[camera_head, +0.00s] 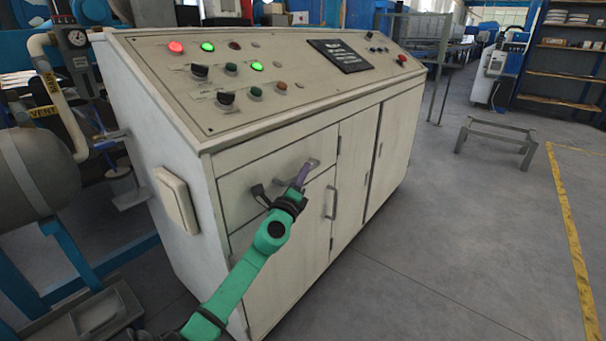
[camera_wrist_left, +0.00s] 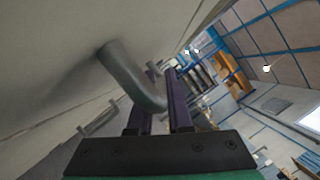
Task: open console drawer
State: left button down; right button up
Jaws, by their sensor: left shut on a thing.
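The console is a cream cabinet with a sloped control panel. Its drawer (camera_head: 242,183) is at the upper left of the front and looks flush with it. The drawer's grey bar handle (camera_head: 313,163) is partly hidden by my left gripper (camera_head: 302,177), which comes up on a green arm. In the left wrist view, the curved end of the handle (camera_wrist_left: 128,74) passes between the purple fingers of the left gripper (camera_wrist_left: 166,102). The left gripper is shut on the handle. My right gripper is not in view.
A cupboard door with a vertical handle (camera_head: 333,203) is below the drawer, and taller doors (camera_head: 400,145) are to its right. A tank and pipes (camera_head: 40,165) crowd the left side. The floor (camera_head: 450,240) in front and to the right is clear up to a low metal frame (camera_head: 497,137).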

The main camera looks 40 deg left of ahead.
pick_arm(q)
jog(key=d+p, duration=0.1)
jog(key=d, duration=2.6)
jog(key=shift+w+d, duration=0.3)
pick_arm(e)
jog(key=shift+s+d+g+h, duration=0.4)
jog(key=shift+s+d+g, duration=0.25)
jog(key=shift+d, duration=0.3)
pick_arm(q)
jog(key=c, duration=0.8)
grip_release()
jog(key=shift+c, duration=0.2)
jog(key=shift+s, duration=0.1)
